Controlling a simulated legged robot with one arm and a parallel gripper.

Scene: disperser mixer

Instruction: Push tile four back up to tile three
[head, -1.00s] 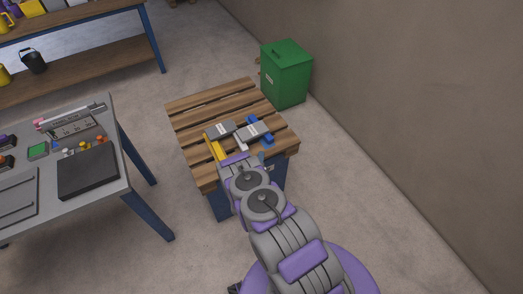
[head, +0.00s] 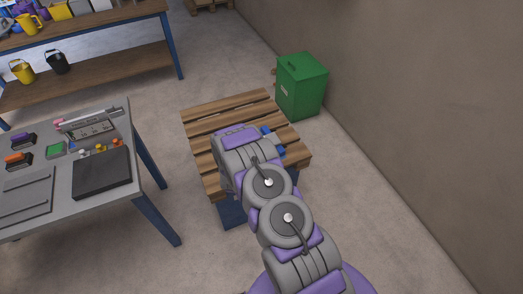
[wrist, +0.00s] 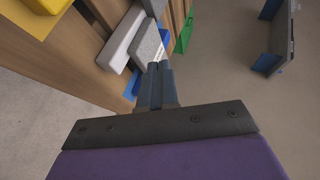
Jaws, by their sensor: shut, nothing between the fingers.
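In the wrist view my gripper (wrist: 159,66) is shut and empty, its two dark fingers together. Its tips are close to the lower edge of a speckled grey tile (wrist: 149,44); I cannot tell if they touch. A paler block (wrist: 121,38) lies beside that tile on the left. I cannot read numbers, so I cannot tell which is tile three or four. In the head view my arm hides the gripper and most tiles; a blue piece (head: 267,130) shows past it.
The pieces lie on a slatted wooden table (head: 235,112). A green bin (head: 302,85) stands behind it near the wall. A grey bench (head: 45,215) with a dark plate (head: 102,173) is at the left. Open floor lies between them.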

